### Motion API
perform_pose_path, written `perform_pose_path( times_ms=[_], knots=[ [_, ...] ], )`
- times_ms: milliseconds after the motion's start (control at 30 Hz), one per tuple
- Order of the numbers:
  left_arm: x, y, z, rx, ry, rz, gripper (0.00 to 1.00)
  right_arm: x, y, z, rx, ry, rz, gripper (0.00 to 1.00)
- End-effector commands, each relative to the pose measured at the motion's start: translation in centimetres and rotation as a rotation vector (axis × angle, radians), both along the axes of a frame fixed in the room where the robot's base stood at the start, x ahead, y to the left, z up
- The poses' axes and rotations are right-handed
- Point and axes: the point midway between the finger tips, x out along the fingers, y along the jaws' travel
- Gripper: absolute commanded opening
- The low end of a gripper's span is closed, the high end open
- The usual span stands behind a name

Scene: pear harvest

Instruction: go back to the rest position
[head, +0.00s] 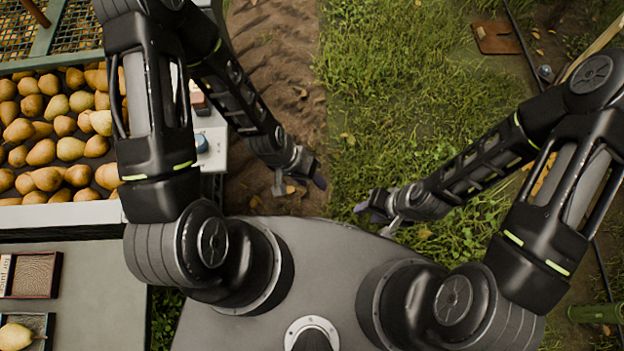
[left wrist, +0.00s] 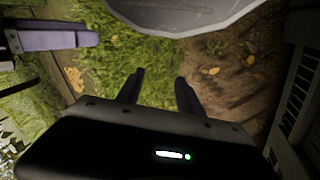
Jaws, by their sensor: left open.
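My left gripper (head: 300,182) hangs in front of my base, over the edge between bare soil and grass. In the left wrist view its two dark fingers (left wrist: 159,90) stand apart with nothing between them. My right gripper (head: 375,212) is to its right, over the grass, and points toward it with a gap between the two. A purple-grey finger of the right gripper also shows at the upper left of the left wrist view (left wrist: 60,38). Its opening cannot be made out, and no object shows at its tips.
A crate of pears (head: 60,215) stands on a bench at the left, beside my left arm. Small trays (head: 53,275) lie below it, one with a pear. A rutted soil strip (head: 275,60) and grass (head: 400,70) lie ahead. A brown plate (head: 495,37) lies at the upper right.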

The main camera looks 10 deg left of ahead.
Motion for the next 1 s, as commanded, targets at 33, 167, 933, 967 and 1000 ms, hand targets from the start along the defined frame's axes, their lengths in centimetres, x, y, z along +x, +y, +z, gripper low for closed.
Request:
perform_pose_path(
  times_ms=[33, 167, 933, 967, 1000],
  knots=[
    [-2.0, -0.8, -0.5, -0.007, 0.037, 0.071, 0.44, 0.0, 0.0, 0.0, 0.0, 0.0, 0.0, 0.36],
    [-4.3, -1.5, -1.0, -0.01, 0.084, 0.21, 0.44, 0.0, 0.0, 0.0, 0.0, 0.0, 0.0, 0.36],
    [-4.5, -1.7, 7.3, -0.011, 0.089, 0.243, 0.44, 0.0, 0.0, 8.4, 0.001, 0.001, -0.002, 0.36],
    [-4.5, -1.7, 8.1, -0.011, 0.09, 0.244, 0.44, 0.0, 0.0, 9.2, 0.001, 0.001, -0.002, 0.36],
    [-4.5, -1.7, 9.2, -0.011, 0.09, 0.244, 0.44, 0.0, 0.0, 10.3, 0.001, 0.001, -0.003, 0.36]
  ],
)
